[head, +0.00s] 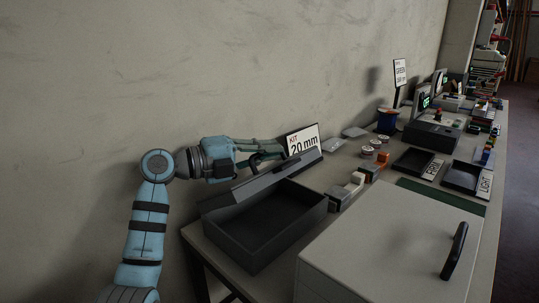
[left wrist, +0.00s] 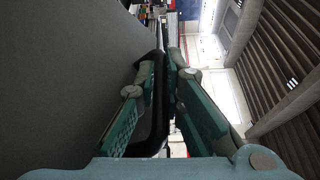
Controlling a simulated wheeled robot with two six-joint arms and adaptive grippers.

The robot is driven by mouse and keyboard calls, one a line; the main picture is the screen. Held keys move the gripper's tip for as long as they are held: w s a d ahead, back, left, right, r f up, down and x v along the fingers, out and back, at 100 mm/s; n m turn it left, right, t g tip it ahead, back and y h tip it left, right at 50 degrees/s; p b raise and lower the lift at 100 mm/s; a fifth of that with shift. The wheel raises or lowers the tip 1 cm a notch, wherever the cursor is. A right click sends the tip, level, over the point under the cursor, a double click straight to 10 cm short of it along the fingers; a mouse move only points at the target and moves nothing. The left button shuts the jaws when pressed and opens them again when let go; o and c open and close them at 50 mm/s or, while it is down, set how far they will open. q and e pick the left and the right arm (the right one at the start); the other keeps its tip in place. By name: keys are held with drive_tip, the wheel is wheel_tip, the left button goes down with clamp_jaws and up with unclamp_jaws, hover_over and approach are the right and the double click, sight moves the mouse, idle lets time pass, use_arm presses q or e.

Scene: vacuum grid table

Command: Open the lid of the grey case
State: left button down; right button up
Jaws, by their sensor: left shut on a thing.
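The dark grey case (head: 290,236) stands at the table's near left end, with its empty-looking interior in view. Its lid (head: 277,176) is raised and tilted up along the wall side, seen nearly edge-on. My left gripper (head: 268,151) is behind the raised lid, between it and the wall. It is shut on the lid's black handle (head: 255,160). In the left wrist view the black handle (left wrist: 150,118) runs between the two teal fingers (left wrist: 165,75). The fingertips are partly hidden. My right gripper is not in view.
A large light grey box (head: 385,240) with a black handle (head: 454,251) fills the near right of the table. A "KIT 20 mm" sign (head: 302,140) stands close behind the lid. Small blocks (head: 357,180) and dark trays (head: 411,161) lie farther right. The wall is close behind my arm.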

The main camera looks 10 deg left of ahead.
use_arm(q)
drive_tip(key=c, duration=2)
unclamp_jaws()
drive_tip(key=shift+o, duration=0.2)
drive_tip(key=shift+a, duration=0.1)
drive_tip(key=v, duration=0.7)
drive_tip(key=shift+s+a, duration=0.2)
drive_tip(key=shift+a, duration=0.05)
drive_tip(key=shift+w+d+f, duration=0.1)
drive_tip(key=shift+d, duration=0.05)
